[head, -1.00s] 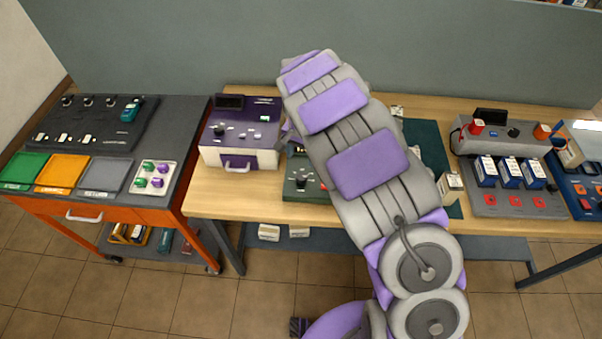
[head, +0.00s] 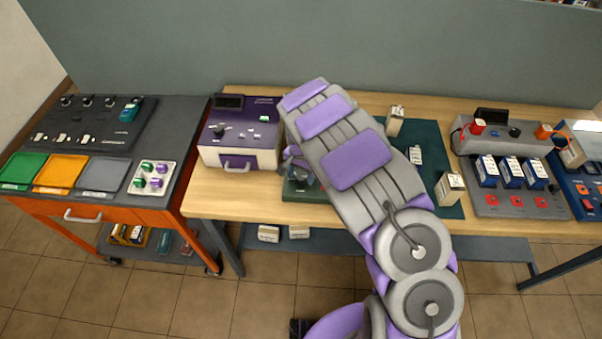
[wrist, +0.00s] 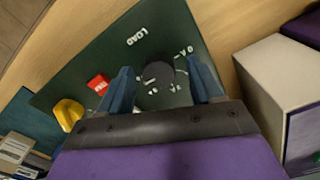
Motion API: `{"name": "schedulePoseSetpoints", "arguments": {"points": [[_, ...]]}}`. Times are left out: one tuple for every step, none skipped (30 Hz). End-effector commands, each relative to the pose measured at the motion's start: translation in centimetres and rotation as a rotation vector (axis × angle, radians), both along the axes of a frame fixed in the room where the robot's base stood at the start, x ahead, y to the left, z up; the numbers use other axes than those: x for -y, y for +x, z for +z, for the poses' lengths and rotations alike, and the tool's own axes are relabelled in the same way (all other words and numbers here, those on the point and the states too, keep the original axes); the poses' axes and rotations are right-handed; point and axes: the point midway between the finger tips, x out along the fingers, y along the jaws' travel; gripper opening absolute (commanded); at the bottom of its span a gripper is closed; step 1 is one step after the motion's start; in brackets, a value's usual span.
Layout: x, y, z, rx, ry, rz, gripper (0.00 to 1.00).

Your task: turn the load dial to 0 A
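The load dial (wrist: 159,76) is a dark round knob on a dark green panel (wrist: 150,38). The word LOAD shows upside down in the wrist view, and a "0 A" mark sits beside the dial at its upper right. My gripper (wrist: 165,84) is open, with one blue-grey finger on each side of the dial. Small gaps seem to show between fingers and dial. Which mark the dial points to is unclear. In the head view the panel (head: 292,194) lies at the table's front, partly hidden by my arm.
A purple and white box (head: 238,157) stands left of the panel. A teal mat (head: 430,137) with small boxes lies to the right. Bare wood shows in front of the purple box.

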Motion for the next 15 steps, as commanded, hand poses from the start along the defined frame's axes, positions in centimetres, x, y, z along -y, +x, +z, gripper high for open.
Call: {"name": "schedulePoseSetpoints", "arguments": {"points": [[0.0, 0.0, 0.0, 0.0, 0.0, 0.0, 0.6], [0.01, 0.0, -0.01, 0.0, 0.0, 0.0, 0.57], [0.0, 0.0, 0.0, 0.0, 0.0, 0.0, 0.53], [0.0, 0.0, 0.0, 0.0, 0.0, 0.0, 0.5], [0.01, 0.0, 0.0, 0.0, 0.0, 0.0, 0.47], [0.0, -0.01, 0.0, 0.0, 0.0, 0.0, 0.43], [0.0, -0.01, 0.0, 0.0, 0.0, 0.0, 0.41], [0.0, -0.01, 0.0, 0.0, -0.001, 0.0, 0.38], [0.0, -0.01, 0.0, 0.0, -0.001, 0.0, 0.34], [-0.01, 0.0, 0.0, 0.0, 0.0, 0.0, 0.31], [-0.02, 0.0, 0.0, 0.0, 0.0, 0.0, 0.28], [-0.03, 0.0, 0.0, 0.0, 0.0, 0.0, 0.24], [-0.04, 0.01, 0.0, 0.0, 0.0, 0.0, 0.21], [-0.05, 0.0, 0.0, 0.0, 0.0, 0.0, 0.19], [-0.06, 0.01, 0.0, 0.0, 0.0, 0.0, 0.15]]}}
